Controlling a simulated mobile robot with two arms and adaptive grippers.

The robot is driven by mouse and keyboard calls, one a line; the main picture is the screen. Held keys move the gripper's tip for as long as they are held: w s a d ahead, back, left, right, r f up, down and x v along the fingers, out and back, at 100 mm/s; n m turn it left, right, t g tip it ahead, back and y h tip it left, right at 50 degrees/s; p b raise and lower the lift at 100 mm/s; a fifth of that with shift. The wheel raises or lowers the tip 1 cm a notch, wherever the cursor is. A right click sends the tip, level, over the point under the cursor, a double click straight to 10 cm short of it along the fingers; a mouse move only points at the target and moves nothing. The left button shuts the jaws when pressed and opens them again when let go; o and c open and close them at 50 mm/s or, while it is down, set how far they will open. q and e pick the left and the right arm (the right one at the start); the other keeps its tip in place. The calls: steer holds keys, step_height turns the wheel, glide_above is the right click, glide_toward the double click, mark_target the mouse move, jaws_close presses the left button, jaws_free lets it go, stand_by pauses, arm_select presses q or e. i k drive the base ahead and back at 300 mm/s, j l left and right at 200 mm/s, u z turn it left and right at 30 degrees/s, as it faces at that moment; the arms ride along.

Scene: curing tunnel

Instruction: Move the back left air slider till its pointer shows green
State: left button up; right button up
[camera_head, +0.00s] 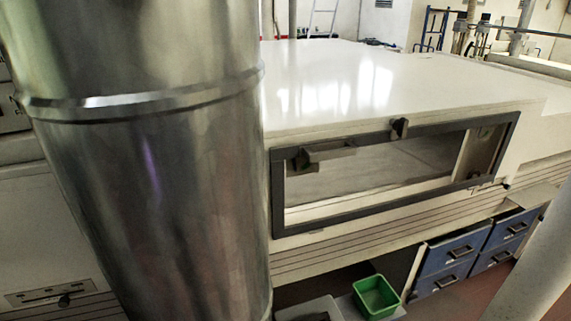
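A slotted plate with a small black knob (64,301), which looks like an air slider (45,294), is on the pale machine side at the lower left. Its pointer and any green mark are too small to read. A second small fitting with a dark knob (506,184) sits below the right end of the window; I cannot tell if it is a slider too. I cannot tell which one is the back left slider. Neither of my grippers is in view.
A large metal duct (170,190) blocks much of the left side. The white tunnel housing (350,85) has a dark-framed window (372,165). Below are a green bin (376,297) and blue drawers (447,254). A pale post crosses the lower right.

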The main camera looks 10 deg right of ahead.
mark_target(63, 302)
steer(key=u, duration=1.25)
